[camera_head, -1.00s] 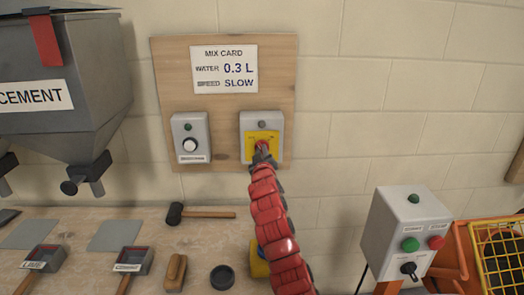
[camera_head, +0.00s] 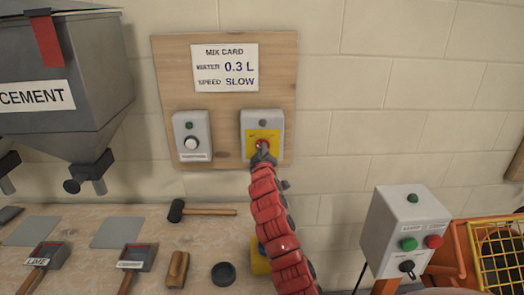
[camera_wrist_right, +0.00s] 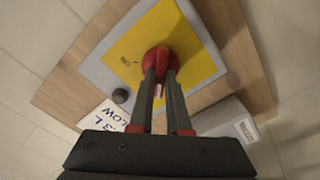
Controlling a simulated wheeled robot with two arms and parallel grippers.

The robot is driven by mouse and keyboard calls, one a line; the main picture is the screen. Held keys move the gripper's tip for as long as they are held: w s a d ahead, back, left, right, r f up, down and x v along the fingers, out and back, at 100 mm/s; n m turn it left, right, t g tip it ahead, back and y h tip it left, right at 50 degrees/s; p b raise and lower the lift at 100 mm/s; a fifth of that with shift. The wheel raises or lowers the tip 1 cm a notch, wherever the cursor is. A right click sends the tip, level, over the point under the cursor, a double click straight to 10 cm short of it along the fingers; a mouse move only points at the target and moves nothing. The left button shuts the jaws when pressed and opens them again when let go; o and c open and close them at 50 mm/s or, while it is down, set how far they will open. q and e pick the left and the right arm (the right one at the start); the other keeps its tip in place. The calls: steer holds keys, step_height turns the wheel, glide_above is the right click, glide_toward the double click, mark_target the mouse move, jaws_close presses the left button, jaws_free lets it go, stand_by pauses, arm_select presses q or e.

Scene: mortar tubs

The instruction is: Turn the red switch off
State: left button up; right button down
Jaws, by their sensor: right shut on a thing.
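The red switch (camera_head: 261,144) sits on a yellow plate on a grey box (camera_head: 262,119) fixed to the wooden wall board. My right gripper (camera_head: 263,158) reaches up from below on a red arm and covers the lower part of the switch. In the right wrist view, the two fingers of my right gripper (camera_wrist_right: 160,72) are shut on the red knob of the switch (camera_wrist_right: 158,56). The yellow plate (camera_wrist_right: 190,50) has an "ON" mark beside the knob. My left gripper is not in view.
A mix card (camera_head: 225,67) is above. A bench below holds a mallet (camera_head: 200,211), scoops and a dark round cap. A grey control box (camera_head: 405,235) stands at right.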

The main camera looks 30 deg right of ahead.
steer(key=c, duration=0.9)
jaws_free()
steer(key=shift+s, duration=0.1)
steer(key=b+v, duration=0.4)
steer(key=v, duration=1.3)
steer(key=shift+s, duration=0.15)
